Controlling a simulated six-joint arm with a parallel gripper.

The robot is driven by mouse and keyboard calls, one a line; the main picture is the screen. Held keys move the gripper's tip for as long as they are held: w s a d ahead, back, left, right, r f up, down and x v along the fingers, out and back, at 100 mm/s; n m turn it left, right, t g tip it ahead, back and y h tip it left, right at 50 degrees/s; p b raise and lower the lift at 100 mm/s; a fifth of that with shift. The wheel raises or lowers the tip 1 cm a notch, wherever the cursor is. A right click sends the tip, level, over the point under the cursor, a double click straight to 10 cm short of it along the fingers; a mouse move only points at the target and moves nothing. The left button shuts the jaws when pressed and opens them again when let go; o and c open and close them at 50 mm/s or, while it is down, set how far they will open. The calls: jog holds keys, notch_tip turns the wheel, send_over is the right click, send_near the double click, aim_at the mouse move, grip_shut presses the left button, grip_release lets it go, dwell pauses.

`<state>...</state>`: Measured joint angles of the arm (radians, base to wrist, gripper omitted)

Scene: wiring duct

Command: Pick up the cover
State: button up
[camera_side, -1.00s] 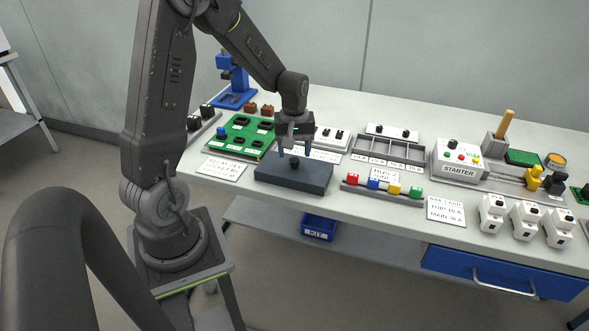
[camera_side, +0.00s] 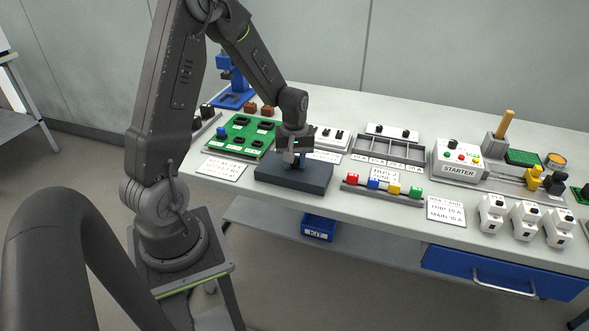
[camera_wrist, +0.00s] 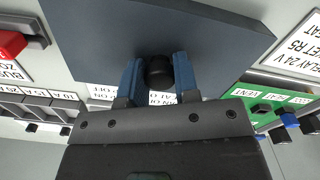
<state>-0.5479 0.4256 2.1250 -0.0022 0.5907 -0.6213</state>
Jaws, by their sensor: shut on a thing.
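The cover is a dark blue-grey slab (camera_side: 292,177) lying near the front edge of the bench, with a black knob on top. In the wrist view the cover (camera_wrist: 150,35) fills the upper middle, and its black knob (camera_wrist: 158,71) sits between two blue fingertips. My gripper (camera_side: 293,162) is directly above the cover in the side view and hides most of the knob. In the wrist view my gripper (camera_wrist: 159,75) is shut on the knob, one finger on each side. I cannot see a gap under the cover.
A green board (camera_side: 238,136) with black parts is left of the cover. A rail of coloured blocks (camera_side: 383,190) is close on its right, with a grey compartment tray (camera_side: 388,148) behind. A white label card (camera_side: 222,167) lies to the left.

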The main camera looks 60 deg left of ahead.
jog(key=shift+c, duration=1.2)
grip_shut()
jog(key=shift+r, duration=0.15)
jog(key=shift+r, duration=0.3)
jog(key=r, duration=0.3)
jog(key=shift+s+a+r, duration=0.3)
jog(key=shift+r, duration=0.1)
jog(key=s+a+r, duration=0.6)
jog(key=s, duration=0.2)
jog(key=w+a, duration=0.3)
jog(key=w, duration=0.9)
jog(key=w+a+f, duration=0.1)
jog(key=w+a, duration=0.2)
jog(key=w, duration=0.8)
jog(key=shift+w, duration=0.35)
